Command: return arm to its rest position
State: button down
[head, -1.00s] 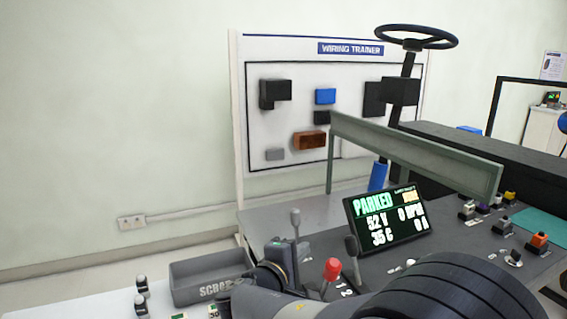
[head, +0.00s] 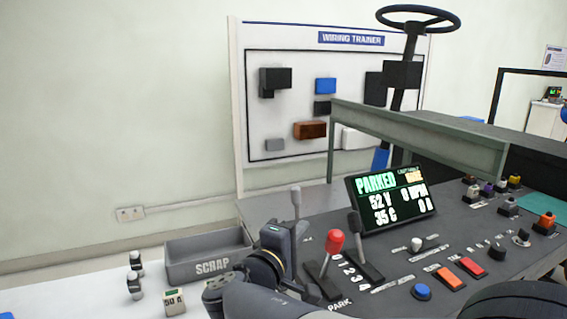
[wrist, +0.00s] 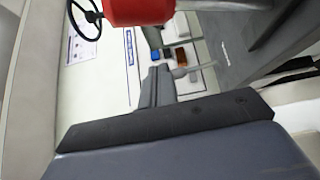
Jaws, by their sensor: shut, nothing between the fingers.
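My gripper (wrist: 158,72) is shut and empty, and its dark fingers show at the middle of the wrist view. In the head view my arm reaches in from the bottom, with its wrist just left of the red-knobbed lever (head: 336,243). In the wrist view the red knob (wrist: 138,11) is large at the top, close to the fingers but apart from them in the picture. A grey-knobbed lever (head: 295,197) stands behind my wrist; its grey knob (wrist: 179,72) shows just right of the fingers. My fingertips are hard to make out in the head view.
The console's display (head: 391,198) reads PARKED. A black-knobbed lever (head: 355,225), a blue button (head: 423,291) and red and orange buttons lie right of my arm. A grey SCRAP bin (head: 209,262) is at left. A green-grey frame bar (head: 420,135) crosses behind the display.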

jog(key=s+a+f+m+t+h+b, duration=0.2)
jog(key=s+m+b, duration=0.2)
jog(key=s+b, duration=0.75)
jog(key=w+d+r+n+g+y+p, duration=0.1)
jog(key=w+n+p, duration=0.4)
jog(key=w+p, duration=1)
jog(key=shift+w+d+n+g+y+p, duration=0.4)
jog(key=shift+g+y+p, duration=0.65)
jog(key=shift+p, duration=1.4)
jog(key=shift+g+h, duration=0.25)
